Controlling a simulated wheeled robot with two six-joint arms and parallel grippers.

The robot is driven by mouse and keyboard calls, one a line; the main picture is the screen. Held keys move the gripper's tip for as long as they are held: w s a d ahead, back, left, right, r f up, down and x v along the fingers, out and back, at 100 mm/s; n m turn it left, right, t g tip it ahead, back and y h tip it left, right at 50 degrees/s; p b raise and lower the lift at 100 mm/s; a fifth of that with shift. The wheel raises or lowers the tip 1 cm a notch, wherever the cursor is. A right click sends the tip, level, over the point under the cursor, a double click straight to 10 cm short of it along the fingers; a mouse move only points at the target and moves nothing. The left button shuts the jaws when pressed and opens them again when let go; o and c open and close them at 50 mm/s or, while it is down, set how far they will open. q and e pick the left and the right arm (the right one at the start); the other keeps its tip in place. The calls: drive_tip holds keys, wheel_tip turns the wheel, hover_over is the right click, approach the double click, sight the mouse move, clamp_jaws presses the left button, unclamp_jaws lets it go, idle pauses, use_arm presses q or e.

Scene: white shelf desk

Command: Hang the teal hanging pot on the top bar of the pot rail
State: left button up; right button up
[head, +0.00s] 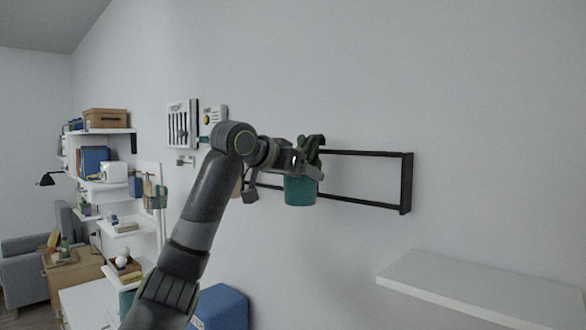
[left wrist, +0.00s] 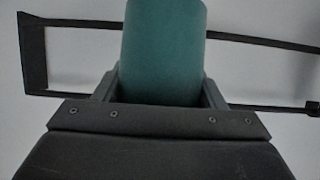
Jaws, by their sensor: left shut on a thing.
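The teal hanging pot (head: 300,190) is held by my left gripper (head: 308,168) in front of the black pot rail (head: 406,183) on the wall. In the left wrist view the teal pot (left wrist: 163,50) stands between the two fingers of the left gripper (left wrist: 163,88), which is shut on it. The rail (left wrist: 35,55) shows behind the pot there, with one bar above and one below. In the head view the pot overlaps the lower bar; I cannot tell whether its hook touches the top bar. My right gripper is not in view.
A white wall shelf (head: 480,290) juts out at lower right. Shelves with books, boxes and a lamp stand at the far left, with a blue box (head: 221,308) below my arm. The wall right of the rail is bare.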

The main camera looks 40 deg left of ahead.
use_arm(q)
drive_tip(key=shift+w+r+p, duration=0.15)
drive_tip(key=shift+w+p, duration=0.2)
drive_tip(key=shift+w, duration=0.4)
drive_tip(key=shift+w+f, duration=0.2)
drive_tip(key=shift+w, duration=0.05)
drive_tip(key=shift+c, duration=0.7)
drive_tip(key=shift+s+d+f+b, duration=0.1)
drive_tip(key=shift+s+f+b, duration=0.05)
drive_tip(key=shift+f+b, duration=0.8)
drive_tip(key=shift+f, duration=0.25)
drive_tip(key=o, duration=1.1)
drive_tip(key=shift+c, duration=0.2)
drive_tip(key=o, duration=0.5)
drive_tip(key=shift+c, duration=0.2)
